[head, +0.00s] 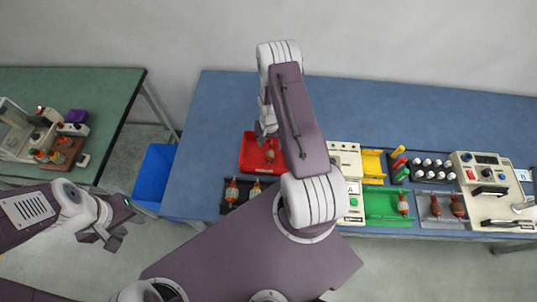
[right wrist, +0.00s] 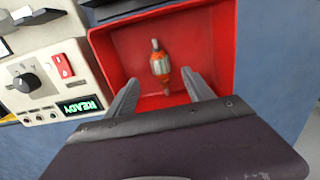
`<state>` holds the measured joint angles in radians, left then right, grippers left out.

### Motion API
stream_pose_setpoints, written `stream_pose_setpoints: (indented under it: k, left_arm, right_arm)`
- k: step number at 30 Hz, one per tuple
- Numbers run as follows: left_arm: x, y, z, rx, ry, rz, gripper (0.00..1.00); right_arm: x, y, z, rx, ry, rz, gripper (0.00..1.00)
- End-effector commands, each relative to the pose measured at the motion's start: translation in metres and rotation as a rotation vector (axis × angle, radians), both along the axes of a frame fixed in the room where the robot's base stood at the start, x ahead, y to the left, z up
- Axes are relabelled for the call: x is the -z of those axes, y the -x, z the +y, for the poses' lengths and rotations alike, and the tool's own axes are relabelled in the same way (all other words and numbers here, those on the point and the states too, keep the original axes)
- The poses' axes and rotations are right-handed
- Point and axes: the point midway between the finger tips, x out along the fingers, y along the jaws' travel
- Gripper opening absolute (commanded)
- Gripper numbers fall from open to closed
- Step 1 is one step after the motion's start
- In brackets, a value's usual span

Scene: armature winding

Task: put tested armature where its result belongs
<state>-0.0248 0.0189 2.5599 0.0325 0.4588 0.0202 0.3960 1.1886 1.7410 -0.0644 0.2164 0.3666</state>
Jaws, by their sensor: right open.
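An armature (head: 269,156) with an orange end lies in the red tray (head: 248,158) on the blue table. In the right wrist view this armature (right wrist: 160,67) lies on the floor of the red tray (right wrist: 120,48). My right gripper (right wrist: 163,85) is open, its two fingers spread over the tray on either side of the armature's lower end; nothing is held. In the head view my right gripper (head: 266,132) is partly hidden by its arm. My left gripper (head: 113,238) hangs at the left beyond the blue table; its jaw gap is unclear.
A cream tester (right wrist: 50,85) reading READY stands beside the red tray. A dark tray (head: 243,208) with armatures is in front. To the right are a yellow tray (head: 373,166), a green tray (head: 380,203) holding an armature, and a grey tray (head: 446,221). A blue bin (head: 154,176) stands left.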

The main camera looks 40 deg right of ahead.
Motion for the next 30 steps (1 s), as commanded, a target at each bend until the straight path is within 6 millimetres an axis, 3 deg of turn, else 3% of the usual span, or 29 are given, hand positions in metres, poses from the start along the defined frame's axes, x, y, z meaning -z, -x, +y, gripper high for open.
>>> stream_pose_setpoints:
  k: [6,12,30]
  left_arm:
    - [0.017,0.0,0.0,0.0,0.0,0.0,0.36]
    - [0.023,0.0,0.0,0.0,0.0,0.0,0.36]
    - [0.023,0.0,0.0,0.0,0.0,0.0,0.36]
  right_arm:
    - [-0.041,-0.002,0.0,0.001,0.002,-0.005,0.61]
    - [-0.069,-0.001,0.001,0.0,0.001,-0.002,0.61]
    - [-0.076,-0.001,0.001,0.0,0.0,0.0,0.61]
